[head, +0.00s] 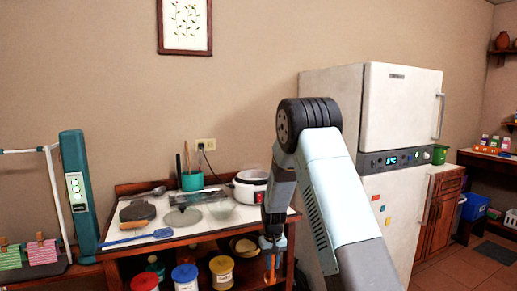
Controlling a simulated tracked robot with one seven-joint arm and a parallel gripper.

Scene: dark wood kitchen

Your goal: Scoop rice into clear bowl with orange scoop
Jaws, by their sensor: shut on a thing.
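My gripper (272,243) hangs pointing down in front of the right end of the white-topped counter. It is shut on a small orange thing (271,264), which looks like the orange scoop; its lower end is hard to make out. A clear bowl (221,210) stands on the counter, to the left of and beyond my gripper. A white rice cooker (248,188) stands behind the bowl at the back right of the counter, partly hidden by my arm. No rice can be made out from here.
The counter (115,237) also holds a blue spatula (136,238), a dark round pan (138,212), a glass lid (183,217) and a green utensil cup (192,180). Several lidded tubs (221,271) sit on the shelf below. A white fridge (400,160) stands at right.

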